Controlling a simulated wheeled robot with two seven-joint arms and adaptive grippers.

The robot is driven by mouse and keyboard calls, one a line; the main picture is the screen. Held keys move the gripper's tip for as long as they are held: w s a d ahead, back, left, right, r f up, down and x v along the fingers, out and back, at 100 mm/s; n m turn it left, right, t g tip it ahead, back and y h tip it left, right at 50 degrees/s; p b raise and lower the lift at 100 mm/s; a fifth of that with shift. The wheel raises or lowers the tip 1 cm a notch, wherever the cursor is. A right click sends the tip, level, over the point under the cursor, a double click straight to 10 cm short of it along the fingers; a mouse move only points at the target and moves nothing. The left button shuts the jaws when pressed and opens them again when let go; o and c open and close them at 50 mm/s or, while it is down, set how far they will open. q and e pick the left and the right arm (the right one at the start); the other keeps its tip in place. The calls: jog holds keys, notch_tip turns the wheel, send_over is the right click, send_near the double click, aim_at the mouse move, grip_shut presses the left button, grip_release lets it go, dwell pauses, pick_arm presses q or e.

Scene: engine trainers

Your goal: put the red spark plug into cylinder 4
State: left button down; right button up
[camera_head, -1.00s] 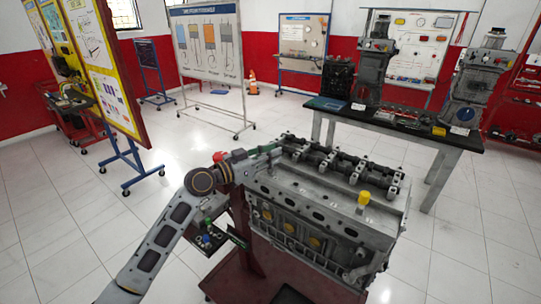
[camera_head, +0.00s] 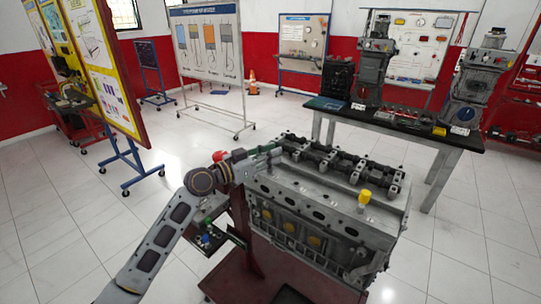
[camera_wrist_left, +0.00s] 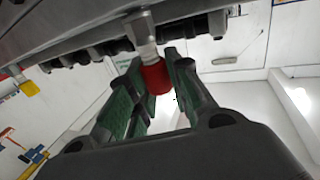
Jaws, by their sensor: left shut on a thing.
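The plug's pale metal body (camera_wrist_left: 144,42) points toward the engine's edge. Whether its tip is in a hole cannot be told.
A dark-topped table (camera_head: 400,126) with engine displays stands behind right. Display boards (camera_head: 205,45) stand along the back and left. A small tray (camera_head: 208,240) with coloured parts is below my left arm.

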dwell(0.4)
pick_arm(q)
jog(key=c, duration=1.2)
grip_release()
jog(key=shift+c, duration=0.2)
jog(key=shift+a+f, duration=0.1)
jog(key=shift+a, duration=0.05)
jog(key=v, duration=1.1)
jog(key=shift+s+a, duration=0.25)
jog(key=shift+s, duration=0.05)
